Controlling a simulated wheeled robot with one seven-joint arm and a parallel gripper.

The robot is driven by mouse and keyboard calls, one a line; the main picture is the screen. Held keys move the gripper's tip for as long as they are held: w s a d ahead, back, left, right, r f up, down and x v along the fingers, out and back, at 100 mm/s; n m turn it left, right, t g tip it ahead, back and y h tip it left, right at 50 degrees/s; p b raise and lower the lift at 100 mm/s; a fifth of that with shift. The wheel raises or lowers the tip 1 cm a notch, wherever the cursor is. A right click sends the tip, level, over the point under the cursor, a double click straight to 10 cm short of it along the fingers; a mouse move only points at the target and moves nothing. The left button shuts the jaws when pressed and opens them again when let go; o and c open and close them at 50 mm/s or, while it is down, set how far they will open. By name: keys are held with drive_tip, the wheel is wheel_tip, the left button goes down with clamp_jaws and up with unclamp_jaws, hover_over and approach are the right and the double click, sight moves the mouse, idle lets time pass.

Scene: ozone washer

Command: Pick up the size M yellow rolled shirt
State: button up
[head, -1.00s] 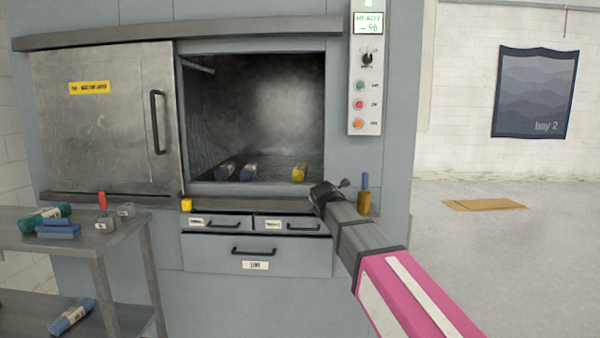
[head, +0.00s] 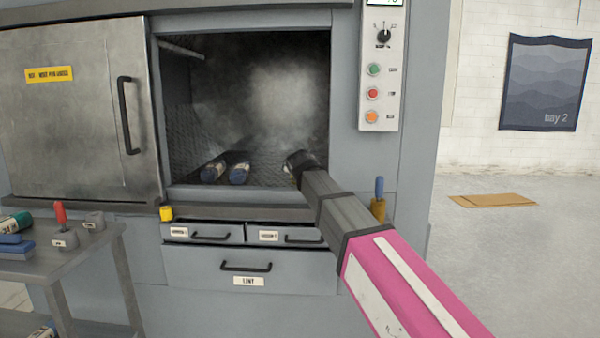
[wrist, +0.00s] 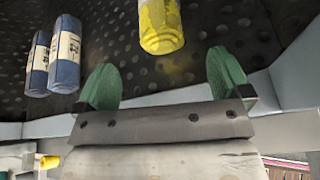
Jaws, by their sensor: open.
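The yellow rolled shirt (wrist: 161,26) lies on the dark dimpled floor of the washer chamber, seen at the top of the wrist view. Its size label cannot be read. In the head view my arm hides it. My gripper (wrist: 168,75) is open, with its two green fingertips apart and nothing between them. The roll is just beyond the fingertips, roughly in line with the gap. In the head view the end of my arm is at the lower right of the chamber opening, and the fingers cannot be made out.
Two dark blue rolls (wrist: 66,54) lie left of the yellow one, also in the head view (head: 239,173). The chamber sill (head: 235,197) and right frame border the opening. A sliding door (head: 80,110) stands at left. A metal table (head: 75,262) holds several items.

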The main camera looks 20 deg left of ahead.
drive_tip(key=x, duration=1)
drive_tip(key=shift+w+a, duration=0.1)
drive_tip(key=shift+w, duration=0.2)
drive_tip(key=c, duration=1.1)
